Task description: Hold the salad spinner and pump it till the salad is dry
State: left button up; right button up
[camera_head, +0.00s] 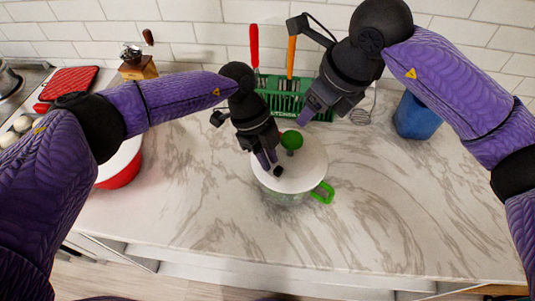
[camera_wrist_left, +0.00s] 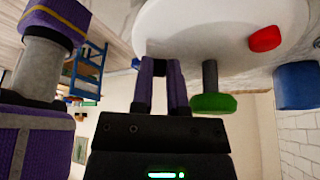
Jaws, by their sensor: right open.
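The salad spinner stands upright on the marble counter with a white lid (camera_head: 300,165), a green pump knob (camera_head: 292,140) and a green side handle (camera_head: 323,192). My left gripper (camera_head: 270,164) is over the left part of the lid, left of the knob. In the left wrist view its fingers (camera_wrist_left: 162,82) point at the lid with a gap between them. A small dark piece (camera_wrist_left: 158,71) shows at their tips; whether they grip it is unclear. The lid also bears a red button (camera_wrist_left: 265,38). My right gripper (camera_head: 312,108) is open, above and right of the knob, apart from it.
A green rack (camera_head: 285,97) with red and orange handled utensils stands behind the spinner. A blue container (camera_head: 416,115) is at the right, a red and white bowl (camera_head: 122,168) at the left, and a coffee grinder (camera_head: 138,66) at the back left. The front right counter is clear.

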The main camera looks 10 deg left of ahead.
pick_arm(q)
jog(key=shift+o, duration=1)
jog(key=v, duration=1)
jog(key=shift+d, duration=0.1)
